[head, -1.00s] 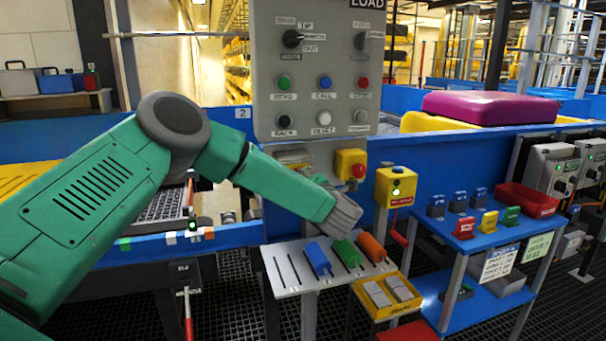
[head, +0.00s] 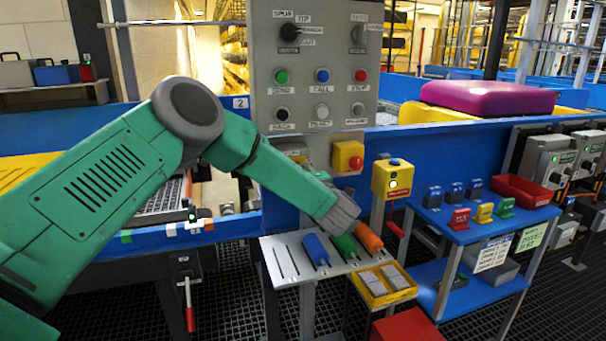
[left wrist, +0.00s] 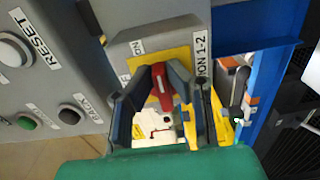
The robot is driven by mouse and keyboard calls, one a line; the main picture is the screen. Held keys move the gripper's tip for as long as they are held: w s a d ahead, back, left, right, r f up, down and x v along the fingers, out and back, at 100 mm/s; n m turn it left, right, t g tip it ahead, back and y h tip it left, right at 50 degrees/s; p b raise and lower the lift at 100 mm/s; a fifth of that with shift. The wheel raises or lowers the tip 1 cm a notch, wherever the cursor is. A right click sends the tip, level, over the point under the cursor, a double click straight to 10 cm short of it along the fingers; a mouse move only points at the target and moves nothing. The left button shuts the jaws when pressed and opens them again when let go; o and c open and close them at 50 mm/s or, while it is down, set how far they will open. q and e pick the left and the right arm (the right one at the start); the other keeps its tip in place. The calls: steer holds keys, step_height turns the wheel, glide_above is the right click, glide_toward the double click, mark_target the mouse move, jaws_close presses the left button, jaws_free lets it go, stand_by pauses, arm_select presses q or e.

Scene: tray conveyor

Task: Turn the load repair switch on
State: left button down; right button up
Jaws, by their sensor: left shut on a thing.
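A red switch handle (left wrist: 161,88) on a yellow plate (left wrist: 178,60) shows in the left wrist view, below the grey button panel; a label beside it ends in "ON 1-2". My left gripper (left wrist: 160,76) has its two dark fingers closed around this handle. In the head view my green left arm hides the handle and fingers. Which position the switch is in I cannot tell. The grey panel (head: 350,80) has two selector knobs at the top, a left one (head: 289,32) and a right one (head: 360,35), above rows of buttons. My right gripper is not in view.
A yellow box with a red button (head: 355,162) sits just right of my arm. Below are a grey slotted shelf (head: 280,262) with blue, green and orange handles, and a yellow tray (head: 372,302). A blue table (head: 465,237) with padlock-like blocks stands to the right.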

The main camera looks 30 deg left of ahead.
arm_select(q)
steer(key=shift+d+f, duration=0.3)
steer(key=shift+f, duration=0.1)
steer(key=c, duration=1.6)
jaws_free()
steer(key=shift+o, duration=0.2)
steer(key=shift+w+d+r, duration=0.1)
steer(key=shift+w+d, duration=0.05)
steer(key=shift+r, duration=0.1)
steer(key=v, duration=1.2)
